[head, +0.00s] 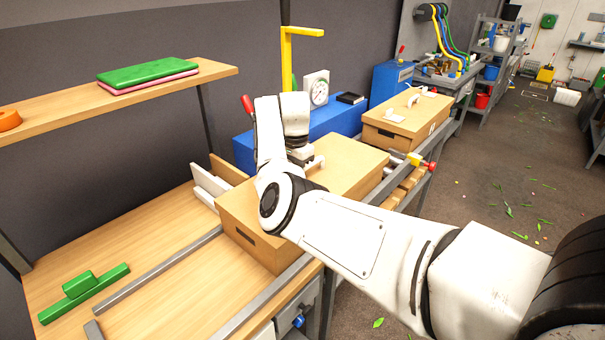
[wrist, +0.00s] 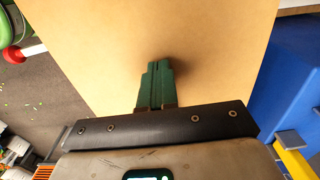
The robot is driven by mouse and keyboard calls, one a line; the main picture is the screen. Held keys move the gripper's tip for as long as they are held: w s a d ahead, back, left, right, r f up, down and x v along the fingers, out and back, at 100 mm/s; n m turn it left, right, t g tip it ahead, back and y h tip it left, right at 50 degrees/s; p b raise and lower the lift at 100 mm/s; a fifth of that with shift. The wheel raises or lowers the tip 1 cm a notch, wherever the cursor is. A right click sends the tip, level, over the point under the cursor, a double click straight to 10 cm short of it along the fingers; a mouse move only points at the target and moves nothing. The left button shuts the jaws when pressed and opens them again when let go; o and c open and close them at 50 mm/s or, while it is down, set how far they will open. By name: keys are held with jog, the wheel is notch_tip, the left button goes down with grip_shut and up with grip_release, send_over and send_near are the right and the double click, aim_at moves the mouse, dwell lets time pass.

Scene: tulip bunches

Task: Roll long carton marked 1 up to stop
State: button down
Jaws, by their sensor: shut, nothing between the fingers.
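A long brown carton (head: 345,165) lies on the rails under my arm; its top also fills much of the wrist view (wrist: 215,45). My arm hides part of it, and I cannot read a 1 on it. My gripper (head: 314,163) is over its top. In the wrist view the green fingers (wrist: 155,68) are together, with nothing between them, at or just above the carton's top; I cannot tell whether they touch. A red-and-yellow-ended piece (head: 420,161) sits by the rail at the carton's far right; I cannot tell whether it is the stop.
A second carton (head: 400,122) stands farther along, with white items on top and pale marks on its side. A blue block (head: 345,118), a dial (head: 316,88) and a yellow post (head: 287,60) stand behind. Green blocks (head: 84,292) lie on the near bench. The near rails are clear.

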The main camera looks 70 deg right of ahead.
jog(key=shift+s+d+b, duration=0.25)
jog(key=shift+d+b, duration=0.05)
jog(key=shift+d, duration=0.4)
jog(key=shift+s+d+b, duration=0.2)
jog(key=shift+d+b, duration=0.1)
jog(key=shift+d, duration=0.4)
